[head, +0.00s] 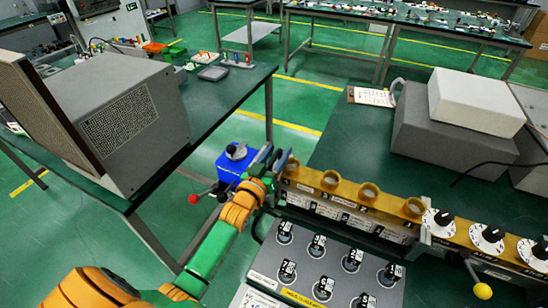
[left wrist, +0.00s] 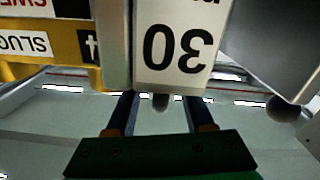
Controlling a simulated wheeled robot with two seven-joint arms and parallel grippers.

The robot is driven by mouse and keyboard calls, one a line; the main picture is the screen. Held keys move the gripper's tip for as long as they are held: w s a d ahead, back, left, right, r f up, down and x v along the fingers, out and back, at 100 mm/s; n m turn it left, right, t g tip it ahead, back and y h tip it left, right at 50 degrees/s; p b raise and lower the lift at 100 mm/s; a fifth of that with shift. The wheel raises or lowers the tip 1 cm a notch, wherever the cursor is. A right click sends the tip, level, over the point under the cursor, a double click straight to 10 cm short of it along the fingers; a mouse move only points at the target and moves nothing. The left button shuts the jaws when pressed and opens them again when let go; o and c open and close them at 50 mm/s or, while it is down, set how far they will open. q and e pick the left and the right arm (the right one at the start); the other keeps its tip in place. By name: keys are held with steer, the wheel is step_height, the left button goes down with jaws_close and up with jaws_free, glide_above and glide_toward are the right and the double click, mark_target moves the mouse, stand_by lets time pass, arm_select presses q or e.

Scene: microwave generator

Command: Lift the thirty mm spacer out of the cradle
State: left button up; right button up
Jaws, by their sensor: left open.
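A white block face marked "30", upside down, is the thirty mm spacer (left wrist: 180,45) at the top middle of the left wrist view. My left gripper (left wrist: 160,100) is open, its two dark fingers reaching up to the lower edge of this face; I cannot tell whether they touch it. In the head view my left gripper (head: 270,165) is at the left end of a brass-coloured rail with rings (head: 368,191). The spacer and its cradle cannot be made out there. My right gripper is not in view.
A blue device (head: 228,168) with a red-knobbed lever stands just left of the gripper. A panel (head: 300,262) with several numbered black-handled pieces lies in front. A grey box (head: 125,115) is on the left bench. Dials (head: 488,237) are at right.

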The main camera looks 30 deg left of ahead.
arm_select(q)
jaws_close()
stand_by(1.4)
